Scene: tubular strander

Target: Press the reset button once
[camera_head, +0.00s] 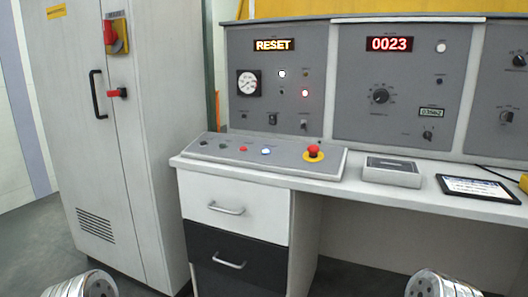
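A sloped button panel (258,159) lies on the desk. It carries small dark buttons at its left, a red button (243,148), a blue-white button (266,151) that looks lit, and a red mushroom button on a yellow base (313,152). I cannot read a label marking the reset button. Only rounded metal parts of my two arms show at the bottom left and bottom right corners, well apart from the panel. No gripper fingers are in view.
A tall grey cabinet (120,140) with a black handle stands at the left. A grey box (392,171) and a tablet (478,188) lie on the desk to the right. Drawers (235,205) sit below the panel. The upright console (400,85) rises behind the desk.

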